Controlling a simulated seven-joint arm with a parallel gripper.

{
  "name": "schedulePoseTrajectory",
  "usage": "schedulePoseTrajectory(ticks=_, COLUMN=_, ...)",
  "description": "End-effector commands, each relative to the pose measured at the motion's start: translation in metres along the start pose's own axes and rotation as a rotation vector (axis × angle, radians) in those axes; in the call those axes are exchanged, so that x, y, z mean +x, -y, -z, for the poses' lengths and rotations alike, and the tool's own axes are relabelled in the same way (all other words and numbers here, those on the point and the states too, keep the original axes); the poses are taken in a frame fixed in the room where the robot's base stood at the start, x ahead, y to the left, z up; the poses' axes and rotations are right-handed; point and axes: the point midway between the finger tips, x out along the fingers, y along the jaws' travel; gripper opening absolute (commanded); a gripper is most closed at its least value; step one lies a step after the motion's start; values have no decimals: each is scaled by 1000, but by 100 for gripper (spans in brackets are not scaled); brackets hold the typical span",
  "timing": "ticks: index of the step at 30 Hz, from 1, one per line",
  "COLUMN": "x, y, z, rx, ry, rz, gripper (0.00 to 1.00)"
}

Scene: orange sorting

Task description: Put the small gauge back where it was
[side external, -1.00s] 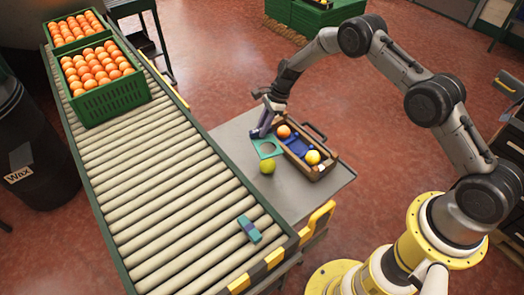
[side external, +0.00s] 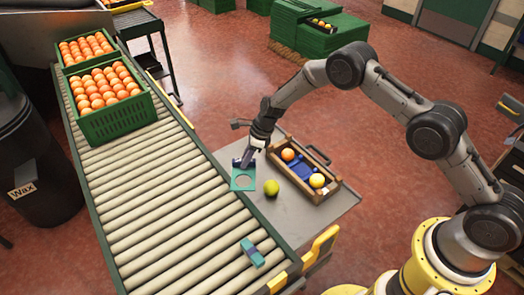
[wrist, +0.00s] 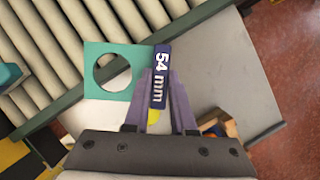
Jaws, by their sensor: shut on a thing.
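My gripper (side external: 247,161) is shut on the dark blue handle of a gauge, a flat teal square plate (side external: 236,186) with a round hole. In the wrist view the handle (wrist: 160,75) reads "54 mm" and the teal plate (wrist: 142,60) lies left of the fingers. The gauge is over the strip where the grey table's left edge meets the conveyor. Its exact height is hard to tell. Another teal and blue piece (side external: 251,253) rests on the near rollers; its markings are unreadable.
A wooden box (side external: 305,187) with blue inside, an orange and a yellow fruit stands on the grey table (side external: 310,213). A yellow-green fruit (side external: 271,187) lies left of it. A green crate of oranges (side external: 120,121) sits on the conveyor (side external: 180,190), whose middle rollers are clear.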

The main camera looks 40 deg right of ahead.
Motion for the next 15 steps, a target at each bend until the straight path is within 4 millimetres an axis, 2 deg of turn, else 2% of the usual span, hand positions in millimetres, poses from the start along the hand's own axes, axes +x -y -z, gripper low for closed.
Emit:
schedulePoseTrajectory(ticks=1, x=4, y=-17, z=-14, rx=-4, ry=2, rz=-1, gripper=0)
schedulePoseTrajectory(ticks=3, x=8, y=-37, z=-30, rx=-9, ry=7, rz=0, gripper=0)
schedulePoseTrajectory(ticks=7, x=14, y=-71, z=-52, rx=-53, ry=9, rz=-12, gripper=0)
schedulePoseTrajectory(ticks=10, x=15, y=-88, z=-62, rx=-84, ry=10, rz=-24, gripper=0)
schedulePoseTrajectory(ticks=15, x=18, y=-100, z=-69, rx=-109, ry=12, rz=-32, gripper=0)
